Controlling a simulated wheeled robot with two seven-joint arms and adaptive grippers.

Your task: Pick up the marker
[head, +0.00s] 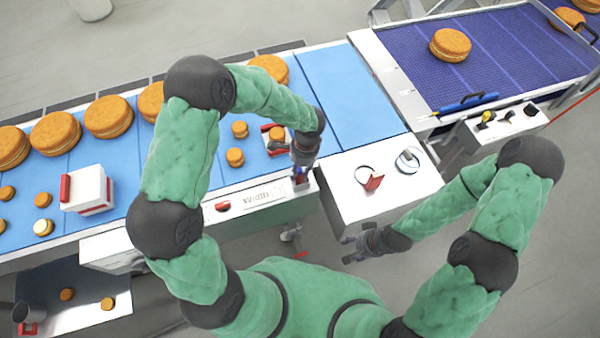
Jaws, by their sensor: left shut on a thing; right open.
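My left gripper (301,172) is over the front edge of the blue conveyor, pointing down. It is shut on a small blue and red thing that seems to be the marker (300,176); the fingers hide most of it, so its shape is unclear. My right gripper (355,248) is open and empty, low in front of the white control box, well apart from the marker.
The blue conveyor (345,90) carries large filled rounds (108,117), small rounds (235,157) and a white-and-red box (88,190). The control box (400,190) has a red part on top. A blue tool (467,103) lies on the purple conveyor's edge (425,95).

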